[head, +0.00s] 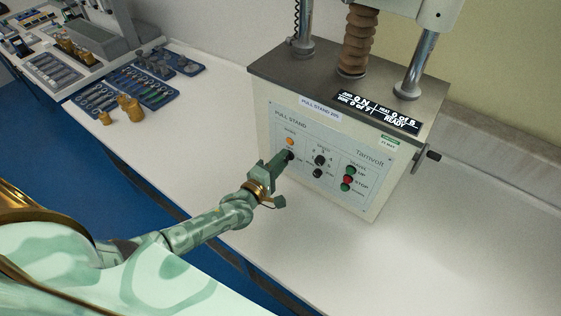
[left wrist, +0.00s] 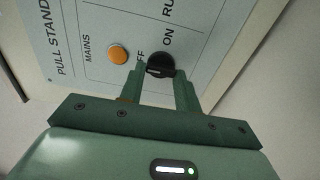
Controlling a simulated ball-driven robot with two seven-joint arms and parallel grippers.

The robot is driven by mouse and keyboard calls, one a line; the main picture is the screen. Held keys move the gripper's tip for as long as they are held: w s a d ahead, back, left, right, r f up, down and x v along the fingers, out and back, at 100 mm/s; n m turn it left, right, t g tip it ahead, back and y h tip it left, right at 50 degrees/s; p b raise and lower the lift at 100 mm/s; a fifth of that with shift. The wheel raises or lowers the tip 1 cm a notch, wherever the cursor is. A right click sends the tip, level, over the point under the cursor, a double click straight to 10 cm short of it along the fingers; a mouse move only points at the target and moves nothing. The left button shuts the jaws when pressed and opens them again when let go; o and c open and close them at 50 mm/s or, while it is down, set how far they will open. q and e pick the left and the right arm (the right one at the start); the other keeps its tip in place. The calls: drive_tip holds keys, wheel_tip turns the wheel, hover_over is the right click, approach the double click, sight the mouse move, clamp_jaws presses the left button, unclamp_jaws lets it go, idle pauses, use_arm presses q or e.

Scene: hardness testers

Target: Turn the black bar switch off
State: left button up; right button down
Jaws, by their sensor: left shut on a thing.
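The black bar switch (left wrist: 160,64) is a small round dark knob on the front panel of the pull stand, below an orange lamp (left wrist: 119,54) and beside the OFF and ON lettering. A pale mark shows on its face, but I cannot tell for sure which word it points at. In the head view the switch (head: 290,155) is partly hidden by my left gripper (head: 284,160). In the left wrist view the two green fingers of my left gripper (left wrist: 160,78) are on either side of the switch, shut on it. My right gripper is not in view.
The pull stand (head: 385,200) stands on a white bench, its lit display (head: 378,113) reading READY. Other black knobs (head: 319,160) and red and green buttons (head: 348,180) lie right of the switch. Trays with brass parts (head: 131,107) are at the left; bare bench lies in front.

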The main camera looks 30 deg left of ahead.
use_arm(q)
drive_tip(key=shift+f, duration=0.1)
drive_tip(key=o, duration=1)
drive_tip(key=shift+s, duration=0.1)
drive_tip(key=s, duration=0.5)
drive_tip(key=s+a+p, duration=0.1)
drive_tip(key=s, duration=0.4)
drive_tip(key=s+a, duration=0.1)
drive_tip(key=s, duration=0.5)
drive_tip(key=shift+a+p, duration=0.15)
drive_tip(key=shift+p, duration=0.2)
